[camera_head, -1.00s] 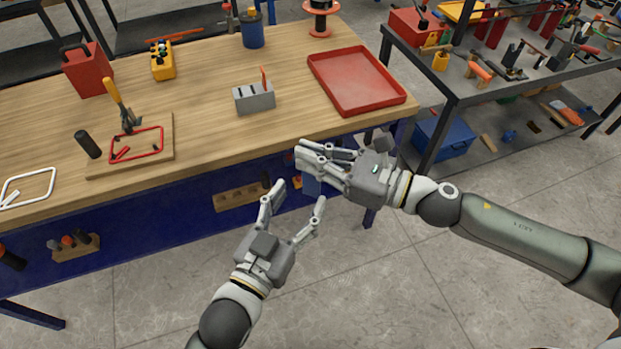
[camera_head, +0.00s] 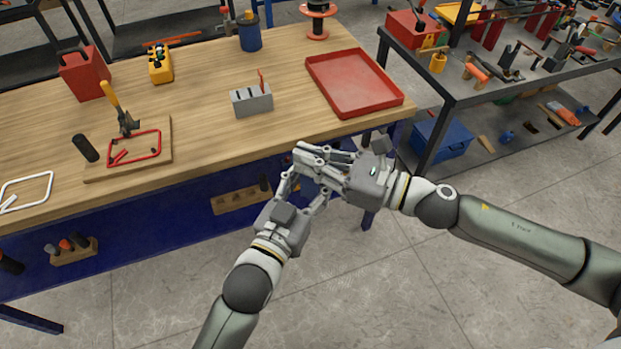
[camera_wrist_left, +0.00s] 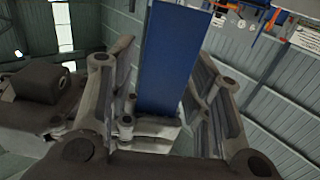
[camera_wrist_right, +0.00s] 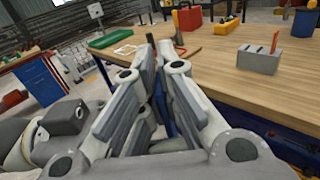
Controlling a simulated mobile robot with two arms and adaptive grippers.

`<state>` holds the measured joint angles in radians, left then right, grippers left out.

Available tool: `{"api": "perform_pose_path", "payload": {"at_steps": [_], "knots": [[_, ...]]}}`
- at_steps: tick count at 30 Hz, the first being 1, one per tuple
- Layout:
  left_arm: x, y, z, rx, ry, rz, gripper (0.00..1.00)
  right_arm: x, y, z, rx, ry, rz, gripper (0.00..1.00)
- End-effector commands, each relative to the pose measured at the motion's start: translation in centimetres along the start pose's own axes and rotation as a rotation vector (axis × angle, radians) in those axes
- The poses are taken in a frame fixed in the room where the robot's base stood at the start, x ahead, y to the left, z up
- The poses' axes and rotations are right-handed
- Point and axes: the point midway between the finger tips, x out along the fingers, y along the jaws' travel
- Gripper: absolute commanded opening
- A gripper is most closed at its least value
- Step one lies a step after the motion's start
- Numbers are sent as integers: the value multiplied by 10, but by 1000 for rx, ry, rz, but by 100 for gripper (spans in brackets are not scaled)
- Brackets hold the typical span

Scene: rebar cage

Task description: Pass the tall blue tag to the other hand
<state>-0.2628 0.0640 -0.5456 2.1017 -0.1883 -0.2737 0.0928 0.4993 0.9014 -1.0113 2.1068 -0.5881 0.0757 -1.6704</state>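The tall blue tag (camera_wrist_left: 170,55) stands large between the fingers of my left gripper (camera_head: 306,187) in the left wrist view. Those fingers are apart, one on each side of the tag, with a visible gap on the left side. My right gripper (camera_head: 303,157) is closed around the tag's other end. A narrow blue strip of the tag (camera_wrist_right: 160,103) shows between its fingers in the right wrist view. The two grippers meet in front of the workbench edge. In the head view the tag is mostly hidden by the fingers.
A grey slotted block (camera_head: 252,100) with a red piece upright in it stands on the wooden workbench (camera_head: 205,130). A red tray (camera_head: 355,84) lies at the bench's right. A board with a red frame (camera_head: 135,148) is at left. Floor in front is open.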

Motion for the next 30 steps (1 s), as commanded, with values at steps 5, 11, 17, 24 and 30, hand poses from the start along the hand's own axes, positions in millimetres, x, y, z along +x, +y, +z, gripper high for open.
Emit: {"api": "perform_pose_path", "payload": {"at_steps": [5, 11, 17, 24, 30], "knots": [[0, 0, 0, 0, 0, 0, 18, 0, 0, 0, 0, 0, 0, 0], [0, 1, 0, 0, 1, 1, 10, 0, 0, 0, 0, -1, 0, 19], [0, 0, 0, 0, 0, 0, 10, 0, 0, 0, 0, 0, 0, 30], [0, 0, 0, 0, 0, 0, 10, -1, 0, 0, 1, 0, -1, 30], [0, 0, 0, 0, 0, 0, 10, -15, 0, -1, 3, 0, -2, 30]]}}
